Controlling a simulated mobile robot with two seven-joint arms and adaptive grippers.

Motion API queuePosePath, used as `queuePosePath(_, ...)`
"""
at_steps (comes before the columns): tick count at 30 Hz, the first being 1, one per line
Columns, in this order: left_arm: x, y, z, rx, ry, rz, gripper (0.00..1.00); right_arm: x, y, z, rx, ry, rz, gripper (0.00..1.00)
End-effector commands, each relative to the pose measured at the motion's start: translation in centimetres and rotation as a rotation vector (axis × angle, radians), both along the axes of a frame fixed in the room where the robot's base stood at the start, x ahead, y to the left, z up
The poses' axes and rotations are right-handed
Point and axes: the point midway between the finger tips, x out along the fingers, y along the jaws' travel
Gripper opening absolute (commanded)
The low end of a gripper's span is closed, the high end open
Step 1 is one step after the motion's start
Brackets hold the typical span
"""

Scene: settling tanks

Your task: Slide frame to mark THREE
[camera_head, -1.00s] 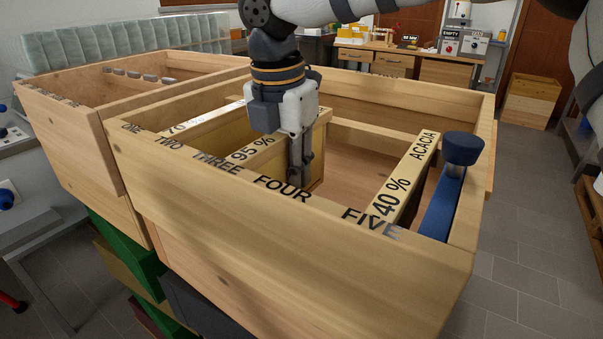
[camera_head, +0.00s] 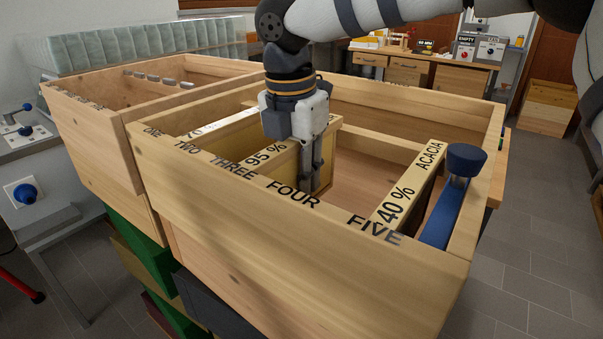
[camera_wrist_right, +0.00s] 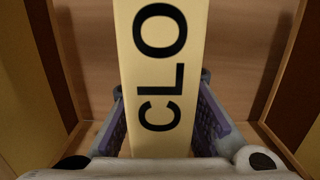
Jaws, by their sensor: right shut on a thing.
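The open wooden box (camera_head: 300,262) has the words ONE to FIVE along its near top edge. My right gripper (camera_head: 312,180) is shut on the frame marked 95 % (camera_head: 262,158), with its fingers astride the top bar. In the right wrist view, the frame's bar reads CLO (camera_wrist_right: 161,70) between the two fingers (camera_wrist_right: 160,125). The frame stands upright inside the box. The near end of its bar lies by the mark THREE (camera_head: 233,168), on the side toward FOUR (camera_head: 293,196). The gripper hides the middle of the bar. My left gripper is not in view.
A frame marked 70 (camera_head: 228,122) stands to the left in the box, and a 40 % ACACIA frame (camera_head: 412,180) to the right. A blue bar with a round knob (camera_head: 466,158) is at the right wall. Free room lies between the held frame and the ACACIA frame.

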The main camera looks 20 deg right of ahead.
Motion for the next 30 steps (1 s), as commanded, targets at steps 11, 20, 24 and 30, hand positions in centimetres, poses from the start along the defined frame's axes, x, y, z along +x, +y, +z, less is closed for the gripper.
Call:
queuePosePath(11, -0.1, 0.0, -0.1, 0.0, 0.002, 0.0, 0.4, 0.0, 0.0, 0.0, 0.001, -0.001, 0.0, 0.41)
queuePosePath(20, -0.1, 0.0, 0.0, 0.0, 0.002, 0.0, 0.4, 0.0, 0.3, 2.3, 0.0, -0.006, -0.001, 0.41)
queuePosePath(24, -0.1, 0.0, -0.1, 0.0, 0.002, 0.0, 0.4, -0.3, 0.7, 6.2, 0.001, -0.005, 0.0, 0.41)
queuePosePath(30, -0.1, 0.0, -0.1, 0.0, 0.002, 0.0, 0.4, -0.5, 1.1, 10.5, 0.0, -0.002, -0.001, 0.41)
